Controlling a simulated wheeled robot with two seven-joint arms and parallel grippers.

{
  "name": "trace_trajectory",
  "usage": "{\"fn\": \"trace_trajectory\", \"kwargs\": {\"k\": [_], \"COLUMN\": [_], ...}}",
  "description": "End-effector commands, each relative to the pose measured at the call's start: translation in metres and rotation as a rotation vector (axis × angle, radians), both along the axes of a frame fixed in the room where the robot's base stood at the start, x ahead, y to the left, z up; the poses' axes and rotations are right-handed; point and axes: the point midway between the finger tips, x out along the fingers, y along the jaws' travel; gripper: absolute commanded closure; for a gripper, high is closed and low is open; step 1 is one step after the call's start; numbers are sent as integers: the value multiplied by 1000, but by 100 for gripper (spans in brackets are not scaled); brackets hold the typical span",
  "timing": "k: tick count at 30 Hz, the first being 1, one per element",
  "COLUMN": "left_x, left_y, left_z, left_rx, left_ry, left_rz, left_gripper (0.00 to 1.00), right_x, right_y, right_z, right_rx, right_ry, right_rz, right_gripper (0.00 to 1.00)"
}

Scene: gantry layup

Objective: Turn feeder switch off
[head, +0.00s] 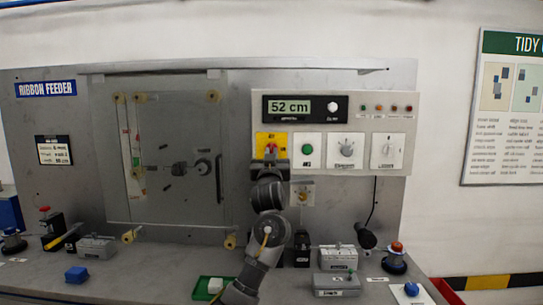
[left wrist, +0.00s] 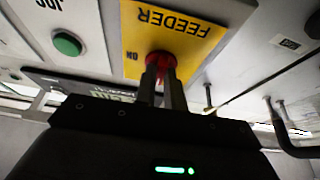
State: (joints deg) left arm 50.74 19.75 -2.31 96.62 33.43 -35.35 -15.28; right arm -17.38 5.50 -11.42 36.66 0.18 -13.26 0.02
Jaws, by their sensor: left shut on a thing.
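The feeder switch is a red knob (left wrist: 161,62) on a yellow plate (left wrist: 190,38) marked FEEDER and ON in the left wrist view, which shows it upside down. In the head view the yellow plate (head: 262,141) sits at the lower left of the white control panel (head: 335,120). My left gripper (left wrist: 162,80) is shut on the red knob, one finger on each side. The fingers hide part of the knob, and its exact turn is hard to tell. My right gripper is not in view.
The display (head: 290,107) above reads 52 cm. A clear feeder door (head: 165,160) is at left. Small boxes and a green tray (head: 205,288) stand on the bench.

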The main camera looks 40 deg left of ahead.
Motion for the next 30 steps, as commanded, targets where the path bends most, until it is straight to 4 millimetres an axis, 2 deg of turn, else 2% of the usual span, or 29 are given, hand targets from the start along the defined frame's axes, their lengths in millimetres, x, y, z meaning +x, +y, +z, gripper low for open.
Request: {"fn": "trace_trajectory", "kwargs": {"k": [12, 13, 18, 26, 30], "left_x": [1, 1, 0, -1, -8], "left_y": [-1, -1, 0, 0, -8], "left_z": [-2, -2, -1, -1, -7], "left_rx": [-7, -7, -6, -5, -5], "left_ry": [-2, -2, -2, -4, -3], "left_rz": [-3, -3, -1, 0, -2], "left_gripper": [100, 87, 67, 67, 67], "right_x": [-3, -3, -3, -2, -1], "right_y": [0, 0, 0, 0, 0], "right_z": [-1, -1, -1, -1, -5], "right_rx": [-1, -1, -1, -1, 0], "right_ry": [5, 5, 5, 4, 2], "right_rz": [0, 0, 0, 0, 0], "right_gripper": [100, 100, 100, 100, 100]}}
